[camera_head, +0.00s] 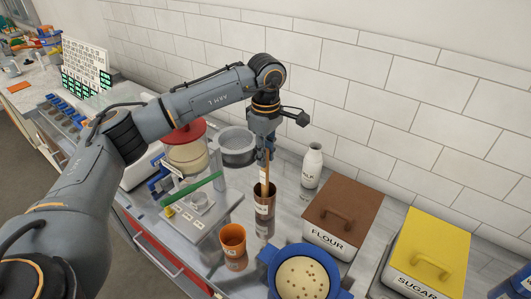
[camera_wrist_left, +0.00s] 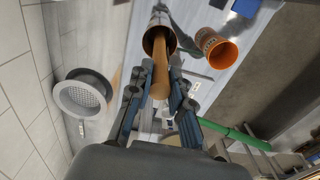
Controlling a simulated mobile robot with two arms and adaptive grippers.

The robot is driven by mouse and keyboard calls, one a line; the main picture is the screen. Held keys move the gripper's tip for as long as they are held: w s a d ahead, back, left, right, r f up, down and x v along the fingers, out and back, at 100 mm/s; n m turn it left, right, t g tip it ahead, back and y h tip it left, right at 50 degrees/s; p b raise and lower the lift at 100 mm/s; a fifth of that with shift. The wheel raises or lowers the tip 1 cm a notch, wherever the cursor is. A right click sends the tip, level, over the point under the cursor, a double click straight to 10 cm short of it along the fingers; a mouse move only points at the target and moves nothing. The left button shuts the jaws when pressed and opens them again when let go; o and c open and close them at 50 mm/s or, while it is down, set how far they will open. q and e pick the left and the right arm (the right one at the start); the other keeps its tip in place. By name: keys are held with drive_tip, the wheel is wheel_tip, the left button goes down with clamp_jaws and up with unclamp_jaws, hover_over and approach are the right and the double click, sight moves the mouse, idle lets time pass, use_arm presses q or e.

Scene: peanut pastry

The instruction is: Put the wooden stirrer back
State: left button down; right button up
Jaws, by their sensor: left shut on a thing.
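The wooden stirrer (camera_head: 265,171) is held upright by my left gripper (camera_head: 266,152), which is shut on its upper part. The stirrer also shows between the fingers (camera_wrist_left: 160,108) in the left wrist view as a brown stick (camera_wrist_left: 160,72). Below it stands a tall dark copper-brown cup (camera_head: 264,208), also in the wrist view (camera_wrist_left: 148,44). The stirrer's lower end overlaps the cup's mouth and appears to be inside it; how deep it reaches is hidden. My right gripper is not in view.
An orange cup (camera_head: 232,241) stands close in front of the brown cup. A grey sieve (camera_head: 236,150) is behind left, a white bottle (camera_head: 312,165) behind right.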

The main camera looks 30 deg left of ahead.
use_arm(q)
drive_tip(key=shift+f, duration=0.25)
idle(0.5)
drive_tip(key=c, duration=1.1)
unclamp_jaws()
drive_tip(key=shift+c, duration=0.2)
wheel_tip(320, 180, up, 12)
